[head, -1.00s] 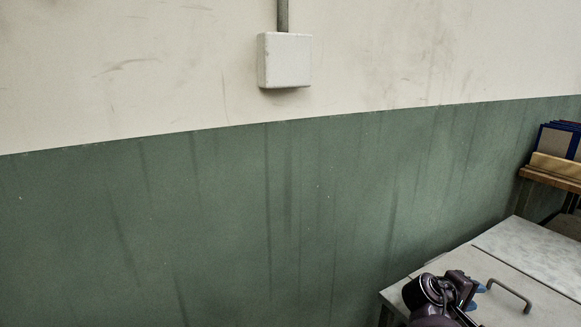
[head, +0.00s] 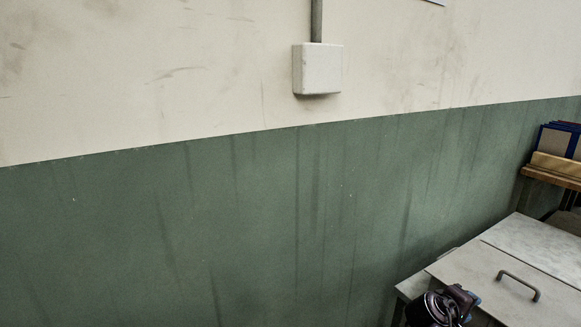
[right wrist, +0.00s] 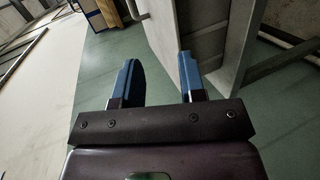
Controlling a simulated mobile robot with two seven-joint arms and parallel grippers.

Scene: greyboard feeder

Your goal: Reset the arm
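My right gripper (right wrist: 160,82) shows in the right wrist view with its two blue fingers apart and nothing between them. Green floor and the side of a grey cabinet lie beyond the fingers. In the head view my right gripper (head: 468,299) is at the bottom right, in front of the grey cabinet top, and only partly seen. My left arm and gripper are not in view.
The grey cabinet (head: 515,255) has a bar handle (head: 519,286) on top. A wooden rack (head: 556,168) with blue-edged boards stands at the far right. A white wall box (head: 318,69) hangs on the cream and green wall.

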